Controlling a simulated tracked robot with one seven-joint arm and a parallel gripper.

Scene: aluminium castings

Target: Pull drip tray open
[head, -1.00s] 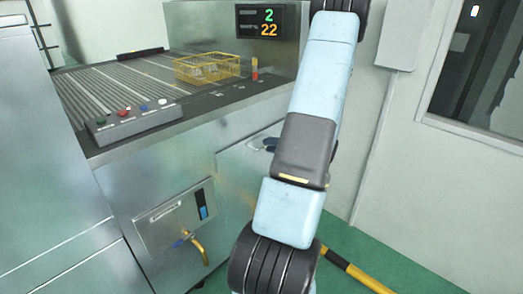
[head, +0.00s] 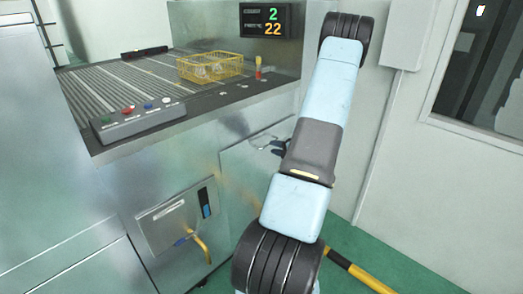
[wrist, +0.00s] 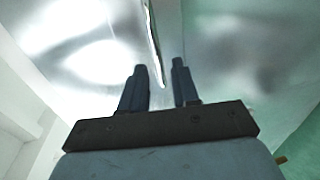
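A pale metal front panel (head: 240,185) on the machine's side, seemingly the drip tray front, carries a thin bar handle (head: 262,139) near its top. The panel looks flush with the machine. My gripper (head: 277,147) is close to the right end of this handle, partly hidden behind my arm. In the wrist view, the gripper's two dark fingers (wrist: 161,84) stand apart. The thin shiny handle bar (wrist: 154,40) runs down toward the gap between them, with its lower end near the fingertips. I cannot tell whether they touch.
A control box with buttons (head: 137,120) and a yellow wire basket (head: 209,69) are on the ribbed top. A brass tap (head: 202,247) sticks out below left. A yellow-black barrier (head: 355,268) lies on the green floor at right.

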